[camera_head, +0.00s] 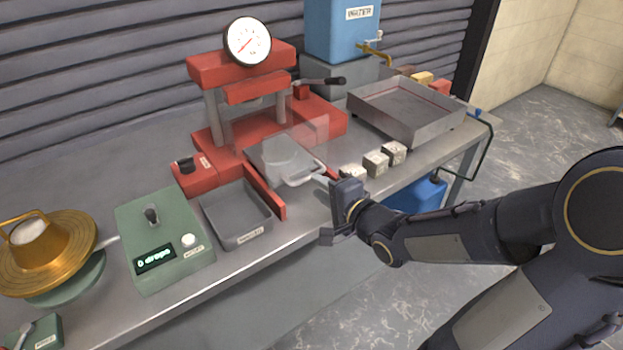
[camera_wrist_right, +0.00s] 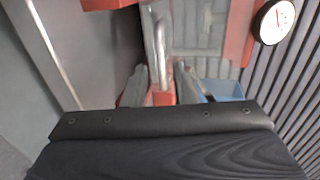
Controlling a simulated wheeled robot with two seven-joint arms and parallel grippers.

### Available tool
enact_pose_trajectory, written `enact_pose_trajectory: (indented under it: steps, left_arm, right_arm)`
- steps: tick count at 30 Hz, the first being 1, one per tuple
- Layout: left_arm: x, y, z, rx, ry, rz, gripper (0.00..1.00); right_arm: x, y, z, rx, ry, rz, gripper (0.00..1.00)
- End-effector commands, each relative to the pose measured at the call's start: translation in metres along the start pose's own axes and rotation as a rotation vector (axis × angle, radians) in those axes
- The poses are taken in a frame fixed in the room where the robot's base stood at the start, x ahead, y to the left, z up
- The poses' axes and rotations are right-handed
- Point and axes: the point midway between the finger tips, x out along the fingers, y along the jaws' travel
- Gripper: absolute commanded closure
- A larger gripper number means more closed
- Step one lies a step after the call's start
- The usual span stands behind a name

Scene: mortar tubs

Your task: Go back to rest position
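My right gripper (camera_head: 338,210) is at the bench's front edge, its two fingers spread apart. It is by the end of the grey handle (camera_head: 318,179) of a flat grey metal piece (camera_head: 278,158) lying at the front of the red press (camera_head: 222,140). In the right wrist view, the handle (camera_wrist_right: 159,45) runs up ahead of my spread fingers (camera_wrist_right: 163,85); whether they touch it I cannot tell. My left gripper and arm do not show.
Three small grey cubes (camera_head: 376,163) stand just beyond my gripper. A metal tray (camera_head: 405,110) and blue water tank (camera_head: 340,30) are behind. A grey bin (camera_head: 237,214), green counter box (camera_head: 165,240) and brass flow table (camera_head: 45,258) are left. Open floor (camera_head: 350,295) lies in front.

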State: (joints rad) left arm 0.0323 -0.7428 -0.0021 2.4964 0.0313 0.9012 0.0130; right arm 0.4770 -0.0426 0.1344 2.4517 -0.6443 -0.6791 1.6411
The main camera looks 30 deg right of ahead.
Motion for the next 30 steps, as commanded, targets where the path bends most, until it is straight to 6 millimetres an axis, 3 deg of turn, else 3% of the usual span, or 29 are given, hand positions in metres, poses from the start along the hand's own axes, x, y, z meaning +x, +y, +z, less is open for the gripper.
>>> enact_pose_trajectory:
  steps: [6, 23, 26, 30]
  left_arm:
    - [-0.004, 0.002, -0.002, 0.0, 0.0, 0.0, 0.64]
    - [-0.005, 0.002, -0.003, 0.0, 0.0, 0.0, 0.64]
    - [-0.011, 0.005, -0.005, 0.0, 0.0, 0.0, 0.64]
    - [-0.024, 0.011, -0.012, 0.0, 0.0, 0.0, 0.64]
  right_arm:
    - [-0.018, -0.001, 0.0, 0.0, 0.0, -0.001, 0.75]
    - [-0.019, -0.002, -0.001, -0.019, 0.008, 0.011, 0.75]
    - [-0.026, -0.006, -0.004, -0.117, 0.041, 0.068, 0.75]
    - [-0.053, -0.012, -0.01, -0.371, 0.08, 0.258, 0.75]
